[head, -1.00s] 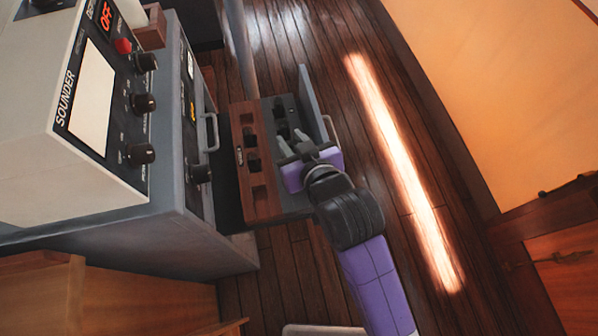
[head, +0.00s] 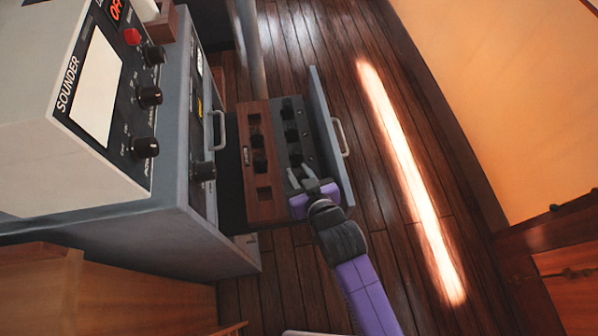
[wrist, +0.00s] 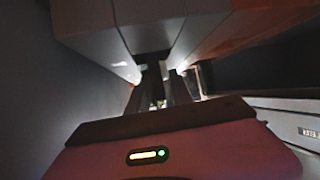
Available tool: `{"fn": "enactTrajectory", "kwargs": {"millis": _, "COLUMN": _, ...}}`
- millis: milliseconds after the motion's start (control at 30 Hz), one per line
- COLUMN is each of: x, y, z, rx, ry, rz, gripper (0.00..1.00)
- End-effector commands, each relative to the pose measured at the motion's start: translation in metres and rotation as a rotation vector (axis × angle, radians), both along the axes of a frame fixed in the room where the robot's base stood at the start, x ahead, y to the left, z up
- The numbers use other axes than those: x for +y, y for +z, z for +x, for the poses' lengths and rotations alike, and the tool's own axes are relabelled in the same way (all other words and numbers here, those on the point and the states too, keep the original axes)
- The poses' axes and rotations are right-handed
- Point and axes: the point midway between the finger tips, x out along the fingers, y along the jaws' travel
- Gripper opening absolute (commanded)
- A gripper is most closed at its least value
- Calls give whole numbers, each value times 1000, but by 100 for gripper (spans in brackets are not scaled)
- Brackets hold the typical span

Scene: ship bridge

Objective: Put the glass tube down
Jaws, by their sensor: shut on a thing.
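My gripper (head: 298,178) is low over the near end of an open drawer (head: 331,135), at its grey inner strip. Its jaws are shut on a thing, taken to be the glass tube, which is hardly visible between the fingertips. The gripper also shows in the wrist view (wrist: 157,95), dark, with small bright glints by the fingers. I cannot tell from these views whether the held thing touches the drawer.
A wooden rack (head: 251,182) in the drawer has square slots, some holding black pieces. More black pieces (head: 290,114) sit in the grey strip. The drawer's handled front stands at the right. The grey cabinet with the sounder (head: 95,95) is at left. Plank floor (head: 400,150) is clear at right.

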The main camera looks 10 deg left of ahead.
Motion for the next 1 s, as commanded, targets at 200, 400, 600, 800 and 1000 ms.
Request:
{"fn": "enactTrajectory", "kwargs": {"millis": 200, "x": 0, "y": 1, "z": 0, "rx": -2, "ry": 0, "rz": 1, "gripper": 0}}
{"fn": "enactTrajectory", "kwargs": {"millis": 400, "x": 0, "y": -2, "z": 1, "rx": -1, "ry": 0, "rz": 0, "gripper": 42}}
{"fn": "enactTrajectory", "kwargs": {"millis": 600, "x": 0, "y": -2, "z": 0, "rx": -1, "ry": 0, "rz": 0, "gripper": 48}}
{"fn": "enactTrajectory", "kwargs": {"millis": 800, "x": 0, "y": 2, "z": 0, "rx": -2, "ry": 0, "rz": 1, "gripper": 48}}
{"fn": "enactTrajectory", "kwargs": {"millis": 1000, "x": -11, "y": 13, "z": -19, "rx": -1, "ry": -1, "rz": 0, "gripper": 48}}
